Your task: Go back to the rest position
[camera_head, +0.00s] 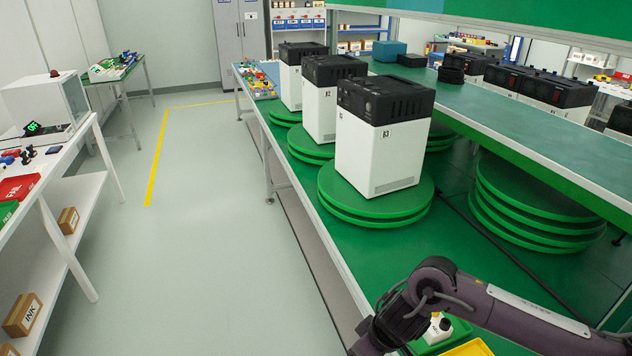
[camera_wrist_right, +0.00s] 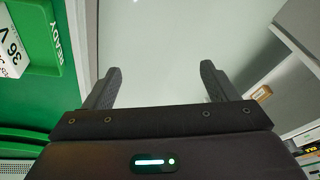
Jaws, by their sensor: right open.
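My right arm (camera_head: 520,312) comes in from the lower right of the head view, bent over the near end of the green bench. Its gripper fingers are not clear in that view. In the right wrist view my right gripper (camera_wrist_right: 158,85) is open, with two dark fingers apart and nothing between them. Pale floor (camera_wrist_right: 160,35) shows beyond the fingers. My left gripper does not show in either view.
White and black machines (camera_head: 380,140) stand on green turntables (camera_head: 375,207) along the bench. A green tray (camera_wrist_right: 60,30) marked READY and a yellow tray (camera_head: 470,348) lie near my right arm. A white table (camera_head: 75,140) stands left. The aisle floor (camera_head: 200,250) is clear.

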